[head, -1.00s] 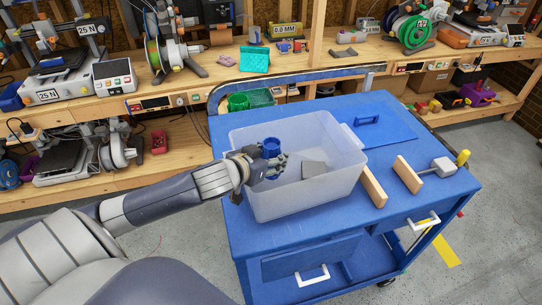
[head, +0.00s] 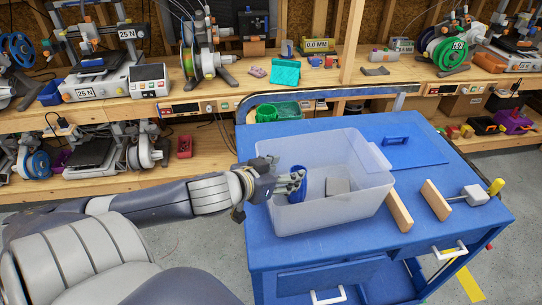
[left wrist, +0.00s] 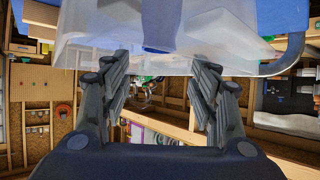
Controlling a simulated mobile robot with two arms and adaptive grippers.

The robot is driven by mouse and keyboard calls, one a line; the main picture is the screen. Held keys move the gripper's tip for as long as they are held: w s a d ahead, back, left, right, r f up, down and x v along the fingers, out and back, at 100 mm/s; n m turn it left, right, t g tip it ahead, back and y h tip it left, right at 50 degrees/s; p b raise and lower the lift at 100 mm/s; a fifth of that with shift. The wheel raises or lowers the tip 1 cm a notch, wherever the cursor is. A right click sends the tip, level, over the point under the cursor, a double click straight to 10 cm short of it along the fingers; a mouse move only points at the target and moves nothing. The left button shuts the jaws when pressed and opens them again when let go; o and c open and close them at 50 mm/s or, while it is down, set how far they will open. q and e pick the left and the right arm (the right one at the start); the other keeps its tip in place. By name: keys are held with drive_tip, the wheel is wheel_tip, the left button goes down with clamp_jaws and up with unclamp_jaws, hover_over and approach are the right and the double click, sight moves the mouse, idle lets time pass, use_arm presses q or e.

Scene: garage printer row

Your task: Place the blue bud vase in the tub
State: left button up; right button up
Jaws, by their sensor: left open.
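The blue bud vase (head: 297,190) is inside the translucent tub (head: 358,200), near its left side. It also shows as a blue shape at the top of the left wrist view (left wrist: 161,28), beyond the fingertips. My left gripper (head: 291,183) reaches over the tub's left rim. Its fingers are open and partly cover the vase in the head view. In the left wrist view the fingers (left wrist: 161,75) are spread with nothing between them. I cannot tell whether the vase stands upright or leans. My right gripper is not in view.
The tub stands on a blue cart (head: 440,205). A grey block (head: 338,187) lies in the tub. Two wooden blocks (head: 436,200) and a grey-headed mallet (head: 476,195) lie to its right. Green containers (head: 277,112) are behind it. A workbench with printers runs along the back.

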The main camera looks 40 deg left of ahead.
use_arm(q)
drive_tip(key=p+v, duration=0.4)
drive_tip(key=v, duration=0.1)
drive_tip(key=shift+r+p, duration=0.15)
drive_tip(key=shift+p, duration=0.15)
idle(0.5)
